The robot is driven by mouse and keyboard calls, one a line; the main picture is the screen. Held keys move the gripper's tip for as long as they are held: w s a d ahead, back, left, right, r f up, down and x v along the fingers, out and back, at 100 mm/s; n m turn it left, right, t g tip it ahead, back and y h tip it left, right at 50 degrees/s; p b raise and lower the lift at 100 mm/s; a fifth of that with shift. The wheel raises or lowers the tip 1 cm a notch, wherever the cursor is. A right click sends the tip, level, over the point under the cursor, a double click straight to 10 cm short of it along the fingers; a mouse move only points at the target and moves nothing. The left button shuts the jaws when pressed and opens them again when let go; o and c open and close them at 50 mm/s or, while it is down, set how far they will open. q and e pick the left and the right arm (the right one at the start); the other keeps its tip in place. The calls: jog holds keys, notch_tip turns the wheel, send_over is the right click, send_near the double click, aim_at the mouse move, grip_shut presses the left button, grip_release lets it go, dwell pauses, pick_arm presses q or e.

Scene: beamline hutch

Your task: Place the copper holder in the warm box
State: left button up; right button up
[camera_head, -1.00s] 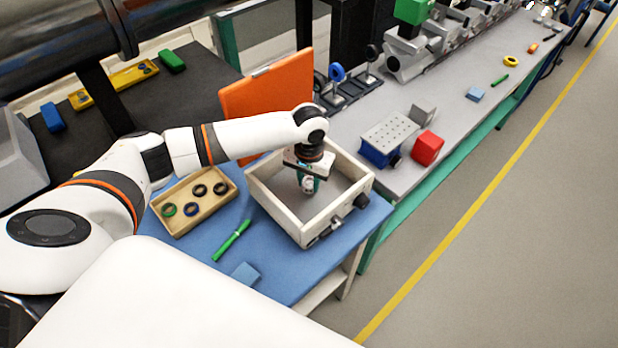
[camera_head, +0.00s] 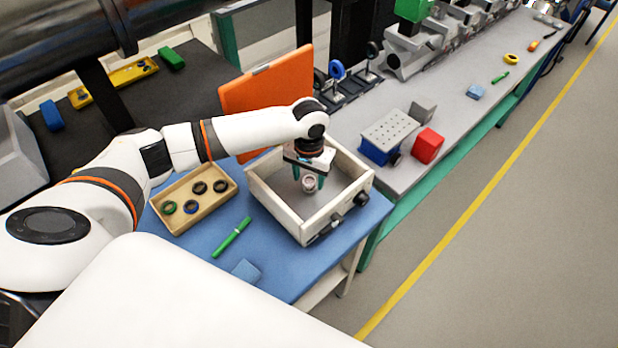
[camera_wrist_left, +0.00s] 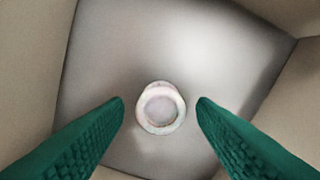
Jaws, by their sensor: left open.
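The warm box is an open, cream-walled box (camera_head: 273,204) with a grey floor, on the blue table top. The copper holder, a small pale pinkish ring-topped piece (camera_head: 309,185), stands on the box floor. In the left wrist view the holder (camera_wrist_left: 161,107) appears upright, seen from above, with bare floor around it. My left gripper (camera_head: 308,178) reaches into the box from above. Its green fingers (camera_wrist_left: 160,115) are open, one on each side of the holder, with gaps showing between. My right gripper is not in view.
A tan tray with several rings (camera_head: 180,222), a green pen (camera_head: 231,238) and a blue block (camera_head: 246,272) lie left of the box. An orange panel (camera_head: 268,100) stands behind it. A red block (camera_head: 427,146) and a perforated block (camera_head: 388,132) sit on the grey bench.

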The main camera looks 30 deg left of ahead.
aim_at(309, 182)
pick_arm(q)
notch_tip(309, 182, up, 11)
jog(key=b, duration=0.2)
jog(key=shift+r, duration=0.15)
dwell(0.4)
